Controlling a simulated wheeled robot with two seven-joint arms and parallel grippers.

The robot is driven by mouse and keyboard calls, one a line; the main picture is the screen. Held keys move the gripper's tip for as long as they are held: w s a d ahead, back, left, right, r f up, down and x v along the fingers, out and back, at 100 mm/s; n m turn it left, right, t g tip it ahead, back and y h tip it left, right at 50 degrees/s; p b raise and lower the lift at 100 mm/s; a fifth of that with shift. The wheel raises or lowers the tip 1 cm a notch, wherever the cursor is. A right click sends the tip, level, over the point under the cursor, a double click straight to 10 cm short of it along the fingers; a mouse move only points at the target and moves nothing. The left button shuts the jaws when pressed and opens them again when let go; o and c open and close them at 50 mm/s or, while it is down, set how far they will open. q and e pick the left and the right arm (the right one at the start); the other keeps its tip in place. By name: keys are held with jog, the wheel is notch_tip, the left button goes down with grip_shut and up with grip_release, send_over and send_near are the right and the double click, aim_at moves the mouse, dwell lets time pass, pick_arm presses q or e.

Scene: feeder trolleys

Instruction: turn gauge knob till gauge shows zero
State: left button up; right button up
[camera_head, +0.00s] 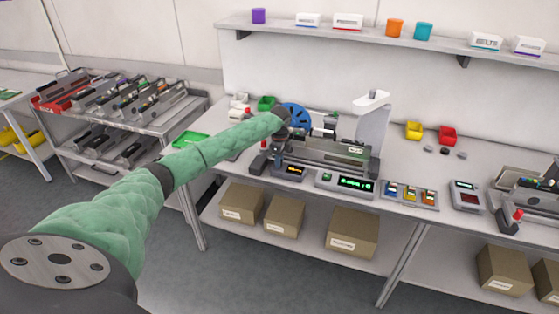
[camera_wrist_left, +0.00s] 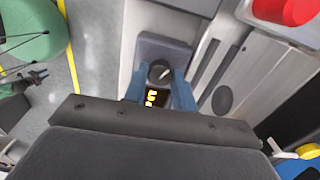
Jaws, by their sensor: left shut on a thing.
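The gauge (camera_head: 294,170) is a small dark unit with an amber display on the front of the bench, below the feeder. Its dark round knob (camera_wrist_left: 160,72) shows in the left wrist view, with a pale pointer line on top. My left gripper (camera_wrist_left: 158,88) is shut on the knob, with one blue finger on each side. The amber display (camera_wrist_left: 153,98) lies just below the knob, partly covered by the gripper, and its figures cannot be read. In the head view my left gripper (camera_head: 279,150) reaches down at the gauge, and the knob is hidden.
A feeder (camera_head: 325,152) with a blue reel (camera_head: 295,116) stands behind the gauge. A box with a green display (camera_head: 355,184) and small coloured modules (camera_head: 410,195) sit to its right. A red button (camera_wrist_left: 290,8) is close by in the wrist view. Cardboard boxes (camera_head: 353,232) stand below.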

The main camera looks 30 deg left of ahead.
pick_arm(q)
jog(key=shift+w+r, duration=0.1)
jog(key=shift+r, duration=0.1)
pick_arm(e)
jog(key=shift+s+d, duration=0.15)
jog(key=shift+d, duration=0.3)
pick_arm(q)
jog(key=o, duration=1)
jog(key=shift+f, duration=0.1)
pick_arm(e)
jog(key=shift+f, duration=0.1)
jog(key=shift+a, duration=0.15)
pick_arm(q)
jog(key=shift+r+b, duration=0.3)
notch_tip(320, 180, up, 6)
jog(key=shift+f+b, duration=0.2)
jog(key=shift+b, duration=0.95)
jog(key=shift+r, duration=0.8)
pick_arm(e)
jog(key=w+a+r, duration=0.2)
jog(key=w+r, duration=0.2)
jog(key=shift+a+r, duration=0.2)
jog(key=shift+a, duration=0.1)
jog(key=shift+w, duration=0.15)
jog(key=shift+d, duration=0.1)
